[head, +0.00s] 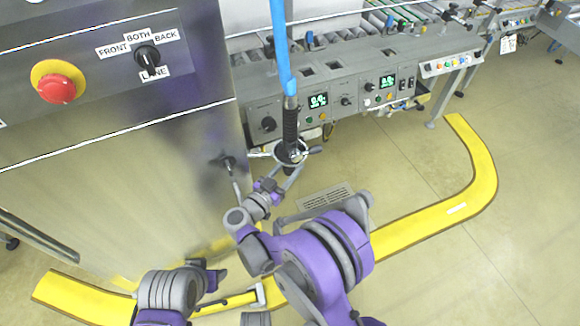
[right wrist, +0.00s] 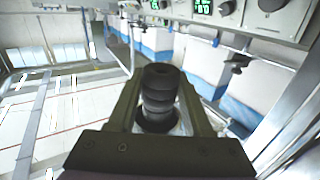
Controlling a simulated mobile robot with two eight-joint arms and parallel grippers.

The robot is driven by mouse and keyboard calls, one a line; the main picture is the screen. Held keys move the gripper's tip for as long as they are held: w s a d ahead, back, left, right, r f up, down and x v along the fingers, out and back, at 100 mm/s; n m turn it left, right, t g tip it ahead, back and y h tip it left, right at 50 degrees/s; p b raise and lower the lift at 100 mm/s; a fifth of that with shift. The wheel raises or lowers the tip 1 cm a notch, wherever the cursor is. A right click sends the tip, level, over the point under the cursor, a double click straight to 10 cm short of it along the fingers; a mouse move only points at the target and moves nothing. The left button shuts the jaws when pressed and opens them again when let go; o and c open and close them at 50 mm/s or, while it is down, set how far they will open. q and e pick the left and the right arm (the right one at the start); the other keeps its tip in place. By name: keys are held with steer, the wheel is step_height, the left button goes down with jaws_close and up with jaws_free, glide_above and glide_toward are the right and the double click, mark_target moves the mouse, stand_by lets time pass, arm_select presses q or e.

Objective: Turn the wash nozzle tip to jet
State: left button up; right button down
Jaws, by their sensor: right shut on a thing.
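The wash nozzle hangs on a blue hose (head: 281,50), its black ribbed body (head: 290,125) upright beside the steel cabinet. A grey ring and a small lever show at its lower end (head: 290,151). My right gripper (head: 289,168) is at that lower end. In the right wrist view, its two fingers stand either side of a black ribbed tip (right wrist: 159,88) and are shut on it. Which way the tip is set cannot be read. My left gripper (head: 216,280) is low over the floor, away from the nozzle; its finger gap is unclear.
The steel cabinet carries a red button (head: 57,83) and a black selector knob (head: 147,57) marked FRONT, BOTH, BACK, LANE. A control panel (head: 335,102) stands behind the nozzle. A yellow floor strip (head: 430,225) curves across the open floor at right.

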stand_by(0.4)
steer(key=shift+c, duration=1.6)
jaws_free()
